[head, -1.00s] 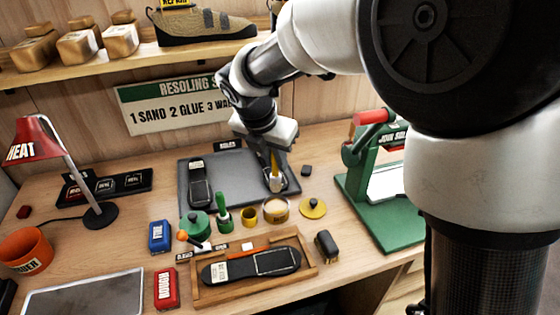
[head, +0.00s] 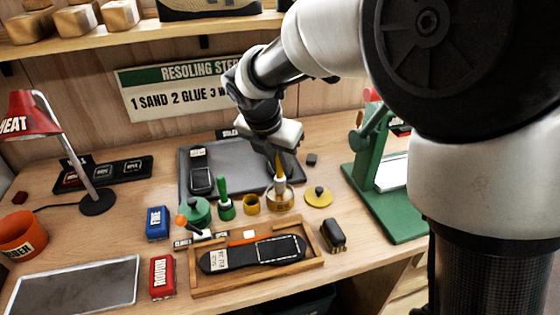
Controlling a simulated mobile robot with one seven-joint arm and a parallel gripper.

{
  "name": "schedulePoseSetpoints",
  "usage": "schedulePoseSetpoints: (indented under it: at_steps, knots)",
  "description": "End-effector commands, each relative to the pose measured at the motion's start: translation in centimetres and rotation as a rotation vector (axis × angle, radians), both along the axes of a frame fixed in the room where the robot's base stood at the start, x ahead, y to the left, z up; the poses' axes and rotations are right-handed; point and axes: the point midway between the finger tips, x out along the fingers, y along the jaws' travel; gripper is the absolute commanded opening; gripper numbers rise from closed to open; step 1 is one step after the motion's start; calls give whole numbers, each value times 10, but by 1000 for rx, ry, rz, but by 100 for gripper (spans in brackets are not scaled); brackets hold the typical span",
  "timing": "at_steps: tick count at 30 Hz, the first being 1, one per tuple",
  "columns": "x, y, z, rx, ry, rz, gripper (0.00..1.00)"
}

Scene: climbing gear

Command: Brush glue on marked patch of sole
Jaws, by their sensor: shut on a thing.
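My gripper (head: 277,152) is shut on the yellow handle of a brush (head: 280,168) and holds it upright, bristles down. The brush's lower end is at the open glue pot (head: 280,203), a jar with tan contents; I cannot tell how deep it reaches. A black sole (head: 226,260) lies in a wooden tray (head: 258,284) at the front. A white outline marks a patch (head: 280,249) on the sole's right part. The gripper is behind and above that sole.
A yellow lid (head: 319,196), yellow cup (head: 251,204), green brush (head: 225,202) and green pot (head: 195,212) stand around the glue pot. A black-bristled brush (head: 333,236) lies right of the tray. A green press (head: 385,195) stands right. Another sole (head: 201,178) lies on the grey mat.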

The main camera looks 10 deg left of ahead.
Motion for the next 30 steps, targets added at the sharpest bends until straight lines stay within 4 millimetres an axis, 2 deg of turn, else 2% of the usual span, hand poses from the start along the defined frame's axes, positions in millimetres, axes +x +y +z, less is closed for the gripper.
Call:
schedulePoseSetpoints:
  at_steps: [30]
  knots:
    - [0, 0, -8, -1, 0, 1, 0]
